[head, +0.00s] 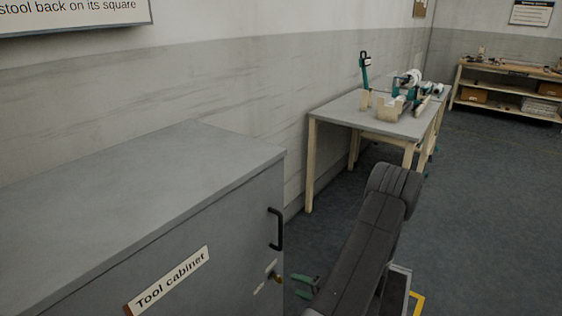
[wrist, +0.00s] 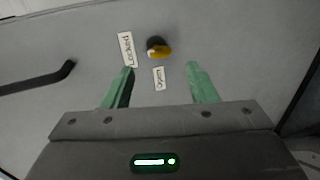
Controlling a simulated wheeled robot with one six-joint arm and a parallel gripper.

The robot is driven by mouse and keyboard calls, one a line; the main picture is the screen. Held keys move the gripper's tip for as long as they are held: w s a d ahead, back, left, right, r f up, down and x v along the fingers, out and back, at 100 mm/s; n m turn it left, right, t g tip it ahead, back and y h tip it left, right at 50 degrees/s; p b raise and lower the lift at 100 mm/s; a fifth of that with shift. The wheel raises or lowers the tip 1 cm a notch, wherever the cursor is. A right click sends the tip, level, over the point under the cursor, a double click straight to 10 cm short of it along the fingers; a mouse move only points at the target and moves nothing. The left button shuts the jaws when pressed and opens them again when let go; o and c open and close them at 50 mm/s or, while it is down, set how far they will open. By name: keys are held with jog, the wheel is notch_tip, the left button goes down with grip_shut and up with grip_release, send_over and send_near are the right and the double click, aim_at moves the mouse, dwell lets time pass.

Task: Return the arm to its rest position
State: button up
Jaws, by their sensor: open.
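My gripper (head: 299,287) is in front of the grey tool cabinet (head: 226,247), at the lower middle of the head view. In the wrist view its two green fingers (wrist: 160,72) are apart with nothing between them. A dark knob with a yellow grip (wrist: 158,48) sits on the cabinet door just beyond the fingertips; it also shows in the head view (head: 277,278). A "Locked" label (wrist: 126,49) is left of the knob and an "Open" label (wrist: 159,78) below it in the wrist view. The fingers appear clear of the knob.
A black door handle (head: 278,229) stands out above the knob; it also shows in the wrist view (wrist: 38,80). A workbench (head: 350,105) with green and white equipment stands behind my arm. A shelved bench (head: 508,72) is at the far right.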

aim_at(281, 281)
jog(key=b+x, duration=0.1)
jog(key=x, duration=0.6)
jog(key=shift+w+a+f, duration=0.1)
jog(key=shift+a+f, duration=0.1)
jog(key=shift+a, duration=0.1)
jog(key=n+t+h+b, duration=0.1)
jog(key=n+b, duration=0.2)
jog(key=shift+n, duration=0.3)
jog(key=n+t+b, duration=0.1)
jog(key=n+b, duration=0.2)
jog(key=b, duration=0.1)
jog(key=shift+n+t+b, duration=0.3)
jog(key=shift+t, duration=0.1)
jog(key=n+b, duration=0.1)
jog(key=b, duration=0.1)
jog(key=n+t+b, duration=0.1)
jog(key=n+b, duration=0.3)
jog(key=b, duration=0.1)
jog(key=shift+s+f+t, duration=0.15)
jog(key=shift+s+t, duration=0.15)
jog(key=shift+t, duration=0.1)
jog(key=shift+a+n+b, duration=0.1)
jog(key=shift+n+b, duration=0.9)
jog(key=shift+b, duration=0.05)
jog(key=shift+n+t+b, duration=0.3)
jog(key=shift+n+b, duration=0.05)
jog(key=shift+n, duration=0.05)
jog(key=shift+r, duration=0.25)
